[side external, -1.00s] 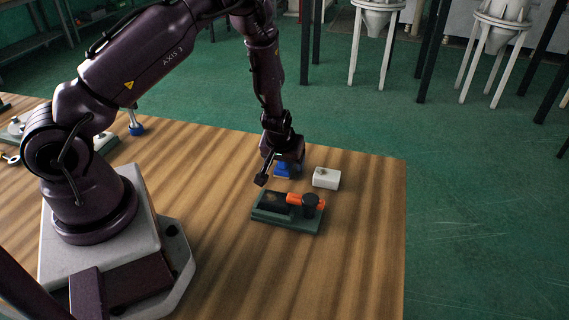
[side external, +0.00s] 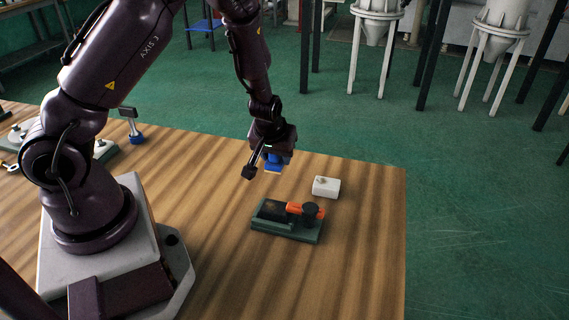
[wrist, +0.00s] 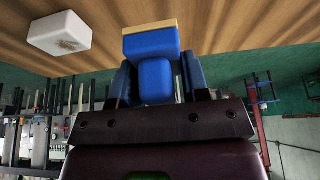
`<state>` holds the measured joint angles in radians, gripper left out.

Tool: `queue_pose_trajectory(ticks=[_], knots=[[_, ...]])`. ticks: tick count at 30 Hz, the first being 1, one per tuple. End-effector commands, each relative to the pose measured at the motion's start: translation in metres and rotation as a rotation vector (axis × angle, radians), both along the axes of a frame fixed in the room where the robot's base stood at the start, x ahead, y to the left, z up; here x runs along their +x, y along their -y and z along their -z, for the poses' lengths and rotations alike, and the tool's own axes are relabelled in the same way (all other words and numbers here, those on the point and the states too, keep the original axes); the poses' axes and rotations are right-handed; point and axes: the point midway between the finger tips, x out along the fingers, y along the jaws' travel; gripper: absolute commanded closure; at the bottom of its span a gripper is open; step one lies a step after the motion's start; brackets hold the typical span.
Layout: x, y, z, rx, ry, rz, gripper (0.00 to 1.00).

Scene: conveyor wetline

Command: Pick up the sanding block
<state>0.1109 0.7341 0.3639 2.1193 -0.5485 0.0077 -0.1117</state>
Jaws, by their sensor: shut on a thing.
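The sanding block (side external: 272,167) is blue with a tan abrasive face. My gripper (side external: 279,156) is shut on it and holds it above the wooden table, tan face down, clear of the surface. In the wrist view the sanding block (wrist: 152,45) sits between the two blue fingers of my gripper (wrist: 156,82), its tan face pointing away from the palm. The fingers partly hide its sides.
A white block (side external: 326,187) lies on the table (side external: 225,255) right of my gripper. A dark green fixture (side external: 287,228) with an orange and black part lies nearer the camera. The table's right side is clear.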

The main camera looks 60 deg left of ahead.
Motion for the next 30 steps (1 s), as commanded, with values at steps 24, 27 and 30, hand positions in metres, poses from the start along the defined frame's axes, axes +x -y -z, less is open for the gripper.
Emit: queue_pose_trajectory(ticks=[24, 27, 30], knots=[[-0.107, 0.034, -0.068, -0.001, -0.001, 0.000, 0.84], [-0.107, 0.034, -0.068, -0.001, -0.001, 0.000, 0.84], [-0.107, 0.034, -0.068, -0.001, -0.001, 0.000, 0.84]])
